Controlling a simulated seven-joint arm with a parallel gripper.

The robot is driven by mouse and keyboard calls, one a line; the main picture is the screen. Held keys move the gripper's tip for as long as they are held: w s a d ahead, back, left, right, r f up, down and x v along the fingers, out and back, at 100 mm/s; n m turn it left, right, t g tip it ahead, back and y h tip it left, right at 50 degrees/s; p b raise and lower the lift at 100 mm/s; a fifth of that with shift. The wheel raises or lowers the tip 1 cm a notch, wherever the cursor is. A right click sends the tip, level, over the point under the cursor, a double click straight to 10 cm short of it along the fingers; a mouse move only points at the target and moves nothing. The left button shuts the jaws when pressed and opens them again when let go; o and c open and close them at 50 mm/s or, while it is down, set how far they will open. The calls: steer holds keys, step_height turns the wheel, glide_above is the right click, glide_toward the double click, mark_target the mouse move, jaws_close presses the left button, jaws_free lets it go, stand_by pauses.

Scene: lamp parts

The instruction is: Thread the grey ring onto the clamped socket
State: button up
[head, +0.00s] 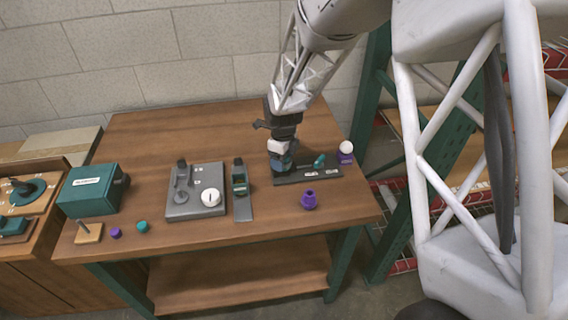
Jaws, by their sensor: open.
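My gripper (282,163) is open and points down over the left end of a dark flat board (310,176) at the right of the table. Its fingers hide what lies under them, and I cannot tell whether they touch anything. A small teal part (319,160) sits on the board, right of my gripper. A dark green upright part (240,180) on a narrow grey base, left of my gripper, looks like a clamp; a socket in it is too small to make out. I cannot pick out the grey ring with certainty.
A grey plate (183,212) holds upright parts and a white round piece (210,197). A purple part (309,199) stands in front of the board; a white ball on a purple holder (346,157) stands right. A teal box (92,190) stands left. The table's back (190,125) is clear.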

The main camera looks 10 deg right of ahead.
steer(key=shift+n, duration=0.3)
steer(key=n, duration=0.6)
steer(key=shift+s+n, duration=0.15)
steer(key=shift+n, duration=0.15)
stand_by(0.4)
steer(key=c, duration=0.9)
steer(key=m, duration=0.4)
steer(key=shift+m, duration=1.5)
steer(key=shift+m, duration=0.3)
